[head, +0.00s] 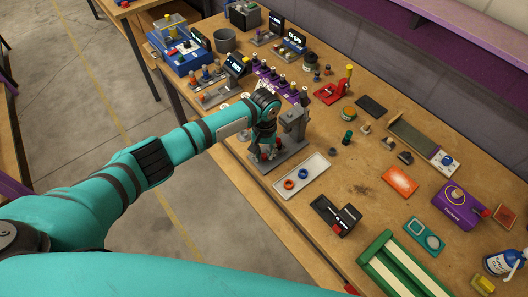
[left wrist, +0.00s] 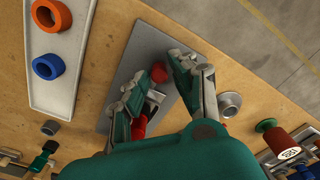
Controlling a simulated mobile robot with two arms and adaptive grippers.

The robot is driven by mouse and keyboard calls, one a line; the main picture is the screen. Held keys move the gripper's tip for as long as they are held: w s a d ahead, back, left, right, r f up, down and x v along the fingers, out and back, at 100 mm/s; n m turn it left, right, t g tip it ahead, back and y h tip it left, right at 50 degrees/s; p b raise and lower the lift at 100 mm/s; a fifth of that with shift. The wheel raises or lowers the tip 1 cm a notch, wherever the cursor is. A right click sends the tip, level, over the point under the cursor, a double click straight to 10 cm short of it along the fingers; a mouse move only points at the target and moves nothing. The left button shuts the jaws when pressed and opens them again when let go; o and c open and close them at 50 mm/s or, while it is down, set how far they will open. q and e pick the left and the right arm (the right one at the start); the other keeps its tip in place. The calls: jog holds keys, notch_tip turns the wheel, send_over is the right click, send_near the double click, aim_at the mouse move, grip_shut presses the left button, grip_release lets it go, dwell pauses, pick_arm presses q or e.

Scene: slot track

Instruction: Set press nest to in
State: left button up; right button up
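The grey press (head: 294,124) stands on a flat grey base plate (head: 288,157) near the bench's front edge. My left gripper (head: 265,150) is low over the plate, at the left of the press column. In the left wrist view my left gripper (left wrist: 158,92) has its two fingers apart, with a red knob (left wrist: 158,72) showing between them. Another red part (left wrist: 138,127) shows by the lower finger. The grey plate (left wrist: 148,45) is partly covered by the fingers. The nest itself is largely hidden, so its position cannot be told. My right gripper is out of view.
A white tray (head: 314,168) with an orange ring and a blue ring lies right of the press. A black block with a red part (head: 338,215) lies nearer the front. Small fixtures crowd the bench behind. A grey cup-like ring (left wrist: 229,103) sits beside the gripper.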

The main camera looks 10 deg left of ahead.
aim_at(266, 166)
pick_arm(q)
notch_tip(266, 166, up, 12)
dwell(0.4)
jog(key=shift+c, duration=0.2)
